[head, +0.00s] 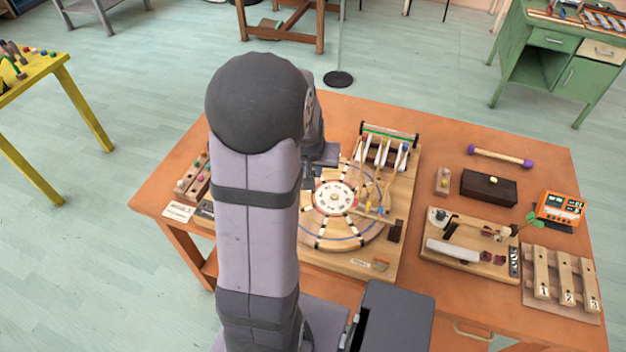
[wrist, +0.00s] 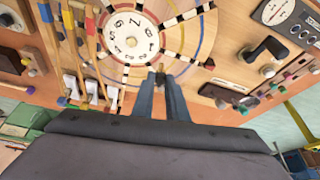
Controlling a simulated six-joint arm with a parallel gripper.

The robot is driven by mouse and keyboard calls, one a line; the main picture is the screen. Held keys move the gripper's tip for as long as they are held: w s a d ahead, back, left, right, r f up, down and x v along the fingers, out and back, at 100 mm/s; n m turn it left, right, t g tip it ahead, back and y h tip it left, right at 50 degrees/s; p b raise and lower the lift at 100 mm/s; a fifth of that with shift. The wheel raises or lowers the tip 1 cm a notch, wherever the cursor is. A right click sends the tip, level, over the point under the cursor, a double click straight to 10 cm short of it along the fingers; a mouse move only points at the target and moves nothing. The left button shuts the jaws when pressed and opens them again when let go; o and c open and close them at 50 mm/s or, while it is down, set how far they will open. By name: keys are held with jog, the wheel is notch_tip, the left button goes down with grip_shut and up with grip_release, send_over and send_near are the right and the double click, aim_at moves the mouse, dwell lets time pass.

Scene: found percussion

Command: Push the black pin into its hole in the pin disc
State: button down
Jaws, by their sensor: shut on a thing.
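The pin disc (head: 334,198) is a pale round dial at the hub of a spoked wooden wheel, on a board on the orange table. In the wrist view the disc (wrist: 130,36) carries dark characters and a small centre knob. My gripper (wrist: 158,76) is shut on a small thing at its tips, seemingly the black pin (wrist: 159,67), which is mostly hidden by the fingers. The tips are just outside the disc's rim, over the wheel's spokes. Whether the pin touches anything, and where its hole is, I cannot tell. In the head view my arm hides the fingertips.
Mallets (wrist: 91,40) and white keys (wrist: 70,86) stand beside the wheel. A dark box (head: 489,187), an orange device (head: 561,210) and numbered wooden bars (head: 560,280) lie to the right.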

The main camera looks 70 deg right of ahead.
aim_at(313, 174)
jog(key=shift+r, duration=1.85)
jog(key=w+a+f+n+t+p, duration=0.1)
jog(key=w+a+f+n, duration=0.1)
jog(key=w, duration=0.4)
jog(key=w+a+f+n+t+p, duration=0.1)
jog(key=w+n, duration=0.1)
jog(key=w, duration=0.4)
jog(key=s+d+r+m+g, duration=0.2)
jog(key=s+d+m+g, duration=0.1)
jog(key=m, duration=1)
jog(key=shift+s+g+y, duration=0.4)
jog(key=shift+s+g, duration=0.45)
jog(key=shift+g, duration=0.35)
